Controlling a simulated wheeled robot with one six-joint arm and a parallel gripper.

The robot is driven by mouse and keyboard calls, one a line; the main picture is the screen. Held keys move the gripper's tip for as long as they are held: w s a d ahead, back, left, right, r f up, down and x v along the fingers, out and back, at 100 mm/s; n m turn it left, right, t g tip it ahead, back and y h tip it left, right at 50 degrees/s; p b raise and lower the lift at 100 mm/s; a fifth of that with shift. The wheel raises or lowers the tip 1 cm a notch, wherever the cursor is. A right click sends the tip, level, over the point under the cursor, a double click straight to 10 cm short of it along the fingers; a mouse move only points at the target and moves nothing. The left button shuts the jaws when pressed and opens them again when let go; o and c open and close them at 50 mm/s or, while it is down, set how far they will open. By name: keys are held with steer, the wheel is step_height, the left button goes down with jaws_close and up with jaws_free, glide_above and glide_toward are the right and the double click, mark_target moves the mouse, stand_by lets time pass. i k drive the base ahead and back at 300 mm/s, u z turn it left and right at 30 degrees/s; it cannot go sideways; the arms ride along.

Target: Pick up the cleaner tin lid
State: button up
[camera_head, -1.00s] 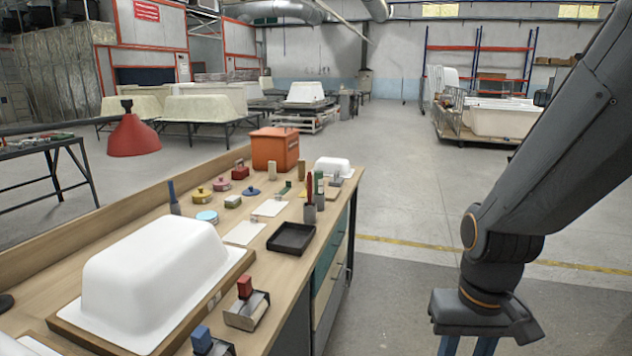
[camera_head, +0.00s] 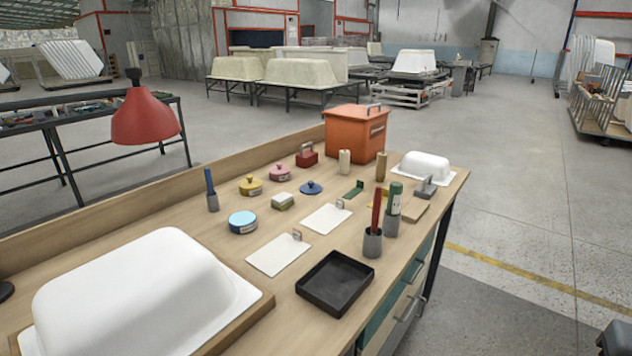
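A small blue lid with a knob (camera_head: 311,187) lies on the wooden workbench (camera_head: 330,250). A yellow tin with a knobbed lid (camera_head: 251,185) and a pink tin with a knobbed lid (camera_head: 280,172) stand to its left. A flat light-blue tin (camera_head: 242,221) stands nearer, without a knob. I cannot read labels, so I cannot tell which piece is the cleaner tin lid. My gripper's fingers are out of view; only a dark piece of my arm shows at the lower right corner, away from the bench.
A large white tub shell (camera_head: 130,290) fills the near left of the bench. A black tray (camera_head: 335,284), white sheets (camera_head: 278,255), cups with upright tools (camera_head: 372,243) and an orange box (camera_head: 355,140) surround the tins. Open floor lies right of the bench.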

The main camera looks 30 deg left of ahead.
mark_target(311, 188)
steer(key=u, duration=0.5)
steer(key=i, duration=0.8)
steer(key=u, duration=1.15)
steer(key=i, duration=0.45)
steer(key=u, duration=0.45)
